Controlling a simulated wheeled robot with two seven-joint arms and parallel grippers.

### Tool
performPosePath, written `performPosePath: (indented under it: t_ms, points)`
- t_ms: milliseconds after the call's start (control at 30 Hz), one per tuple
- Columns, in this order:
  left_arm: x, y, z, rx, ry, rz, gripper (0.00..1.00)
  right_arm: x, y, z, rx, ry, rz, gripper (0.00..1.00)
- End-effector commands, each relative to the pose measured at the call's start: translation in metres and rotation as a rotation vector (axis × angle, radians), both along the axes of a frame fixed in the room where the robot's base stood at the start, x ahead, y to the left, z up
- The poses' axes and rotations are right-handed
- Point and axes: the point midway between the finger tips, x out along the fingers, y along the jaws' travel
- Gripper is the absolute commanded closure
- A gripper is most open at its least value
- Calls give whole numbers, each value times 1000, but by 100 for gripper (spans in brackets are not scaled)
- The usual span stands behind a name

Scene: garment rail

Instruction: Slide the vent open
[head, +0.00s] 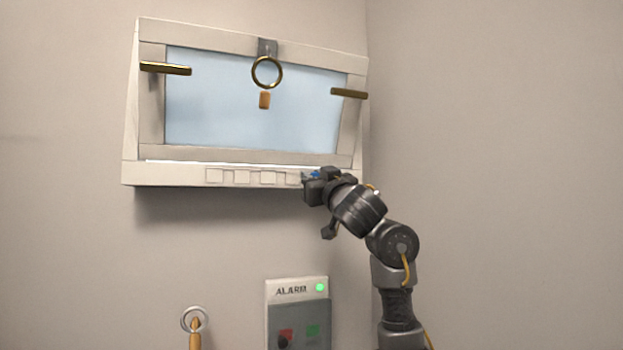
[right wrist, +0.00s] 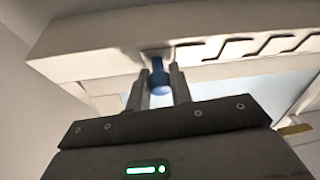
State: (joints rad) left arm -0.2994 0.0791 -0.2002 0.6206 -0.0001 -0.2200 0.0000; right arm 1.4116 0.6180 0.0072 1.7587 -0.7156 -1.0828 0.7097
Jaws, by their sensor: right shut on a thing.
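The vent (head: 242,177) is a row of several pale square slots along the window's bottom rail. In the right wrist view the slots (right wrist: 236,48) show thin dark edges. A small blue knob (head: 315,174) sits at the right end of the row; it also shows in the right wrist view (right wrist: 160,78). My right gripper (head: 309,181) is at the rail, shut on the blue knob, with one finger on each side of it in the right wrist view (right wrist: 161,88). In the head view the gripper partly hides the knob. My left gripper is out of view.
Above the rail is a tilted window (head: 230,125) with brass handles on both sides and a brass ring (head: 267,72) at top. Below are an alarm box (head: 297,290) with a green light and a ringed wooden rod (head: 195,330). A wall corner lies right.

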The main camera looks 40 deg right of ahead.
Motion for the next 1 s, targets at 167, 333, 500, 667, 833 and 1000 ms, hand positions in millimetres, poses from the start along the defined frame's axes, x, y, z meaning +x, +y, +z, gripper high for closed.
performPosePath:
  t_ms: [167,333,500,667,833,1000]
  points:
    - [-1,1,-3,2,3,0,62,-6,-25,2,8,-5,-3,100]
    - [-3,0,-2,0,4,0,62,-7,-26,3,8,-6,-6,100]
    - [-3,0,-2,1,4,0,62,-7,-26,3,7,-5,-5,66]
    - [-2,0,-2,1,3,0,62,-6,-25,2,6,-4,-3,57]
    - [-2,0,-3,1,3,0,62,-6,-24,1,5,-3,-3,57]
    - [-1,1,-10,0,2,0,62,-13,-22,-3,4,-4,1,57]
